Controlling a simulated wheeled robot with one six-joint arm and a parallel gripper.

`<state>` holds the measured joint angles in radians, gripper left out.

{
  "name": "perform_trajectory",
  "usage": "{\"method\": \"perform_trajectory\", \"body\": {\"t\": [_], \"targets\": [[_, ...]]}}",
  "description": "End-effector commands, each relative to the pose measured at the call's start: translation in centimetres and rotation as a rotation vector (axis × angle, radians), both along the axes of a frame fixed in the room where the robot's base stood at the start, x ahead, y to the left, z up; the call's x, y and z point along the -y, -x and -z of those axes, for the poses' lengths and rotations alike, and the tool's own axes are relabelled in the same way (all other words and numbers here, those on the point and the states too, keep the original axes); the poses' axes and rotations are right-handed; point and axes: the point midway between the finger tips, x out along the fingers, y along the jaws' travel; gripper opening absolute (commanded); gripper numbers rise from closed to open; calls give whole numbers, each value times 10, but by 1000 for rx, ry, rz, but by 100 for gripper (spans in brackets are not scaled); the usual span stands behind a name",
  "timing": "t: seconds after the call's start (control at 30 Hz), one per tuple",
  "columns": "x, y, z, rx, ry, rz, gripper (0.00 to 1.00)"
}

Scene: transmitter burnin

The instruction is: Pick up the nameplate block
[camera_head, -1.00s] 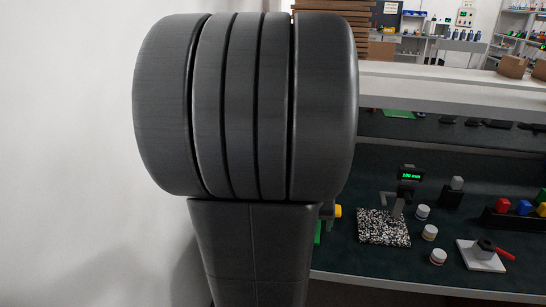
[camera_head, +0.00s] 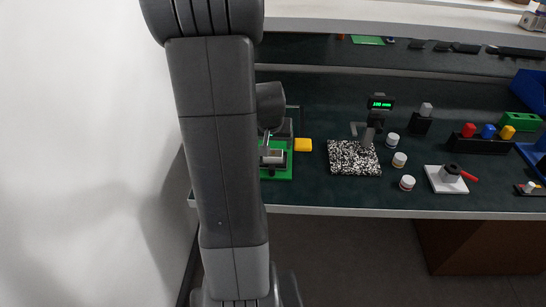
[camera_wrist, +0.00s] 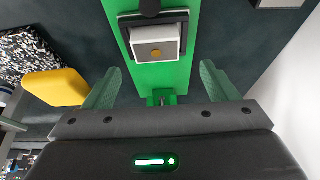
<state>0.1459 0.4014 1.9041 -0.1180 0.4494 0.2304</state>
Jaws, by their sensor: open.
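No block shows readable nameplate markings, so I cannot tell which one is the nameplate block. A yellow block (camera_head: 303,145) lies on the dark bench beside a green plate (camera_head: 283,174); it also shows left of my gripper in the wrist view (camera_wrist: 57,87). A white block with an orange dot (camera_wrist: 155,45) sits on a dark mount on the green plate, ahead of my gripper. My gripper (camera_wrist: 161,82) is open and empty, its two green fingers apart over the plate's near end. In the head view my arm partly hides this area.
A speckled slab (camera_head: 354,158) with a green display post (camera_head: 379,104) stands to the right. Several white jars (camera_head: 399,160), a white base with a red handle (camera_head: 447,178), a rack of coloured blocks (camera_head: 479,145) and a grey-topped black stand (camera_head: 420,124) lie beyond.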

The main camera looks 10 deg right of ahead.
Motion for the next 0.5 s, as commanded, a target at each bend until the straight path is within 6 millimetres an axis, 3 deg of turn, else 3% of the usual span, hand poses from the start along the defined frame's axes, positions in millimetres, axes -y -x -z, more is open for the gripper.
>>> {"method": "perform_trajectory", "body": {"t": [0.5], "targets": [[10, -19, 46, -1, 0, 0, 80]]}}
